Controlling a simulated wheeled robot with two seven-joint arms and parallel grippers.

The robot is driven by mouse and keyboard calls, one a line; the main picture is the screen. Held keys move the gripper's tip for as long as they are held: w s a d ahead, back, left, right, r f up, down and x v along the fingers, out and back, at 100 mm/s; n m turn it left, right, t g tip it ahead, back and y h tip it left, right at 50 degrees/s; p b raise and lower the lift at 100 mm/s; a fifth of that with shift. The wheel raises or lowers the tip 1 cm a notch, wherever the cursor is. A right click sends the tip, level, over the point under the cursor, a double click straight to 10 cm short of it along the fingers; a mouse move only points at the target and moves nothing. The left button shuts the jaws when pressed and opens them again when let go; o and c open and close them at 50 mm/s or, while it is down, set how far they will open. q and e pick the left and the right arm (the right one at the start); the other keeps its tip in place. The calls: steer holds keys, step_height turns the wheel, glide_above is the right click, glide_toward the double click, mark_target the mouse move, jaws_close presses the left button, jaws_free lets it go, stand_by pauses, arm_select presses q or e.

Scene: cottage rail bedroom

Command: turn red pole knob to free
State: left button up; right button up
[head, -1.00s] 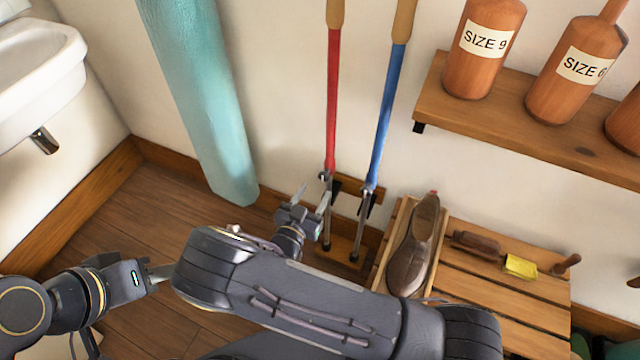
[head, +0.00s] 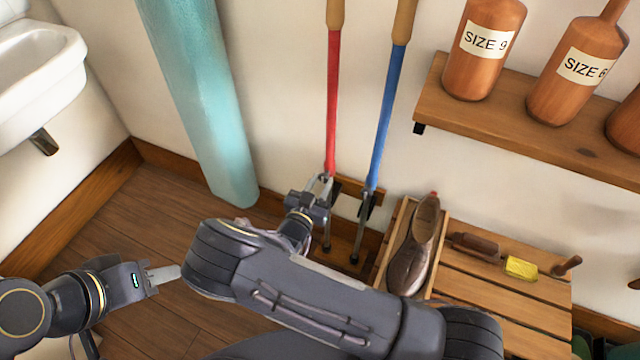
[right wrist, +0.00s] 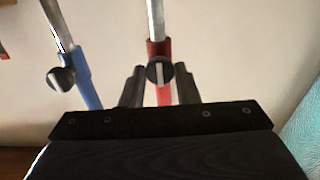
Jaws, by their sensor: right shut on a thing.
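The red pole (head: 332,110) stands upright against the wall, with a tan grip on top and a thin metal lower rod. Its dark round knob (right wrist: 159,72) has a pale line that runs along the pole in the right wrist view. My right gripper (head: 325,182) is at the bottom of the red tube. It is shut on this knob, one finger on each side in the right wrist view (right wrist: 159,84). In the head view the gripper hides the knob. My left gripper (head: 170,273) is far off at the lower left; its finger gap cannot be made out.
A blue pole (head: 385,115) with its own dark knob (right wrist: 61,79) stands close to the right. A wooden rack (head: 500,307) holds a brown shoe (head: 413,250). A shelf (head: 520,128) with bottle-shaped forms is above. A teal roll (head: 200,100) leans left.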

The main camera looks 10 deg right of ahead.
steer(key=shift+n, duration=0.3)
steer(key=n+b, duration=0.1)
steer(key=n, duration=0.1)
steer(key=shift+n, duration=0.4)
steer(key=n+b, duration=0.1)
steer(key=n, duration=0.2)
steer(key=shift+n, duration=0.4)
steer(key=n, duration=0.5)
steer(key=n+p, duration=0.1)
steer(key=n, duration=0.4)
steer(key=shift+n, duration=0.4)
steer(key=o, duration=1)
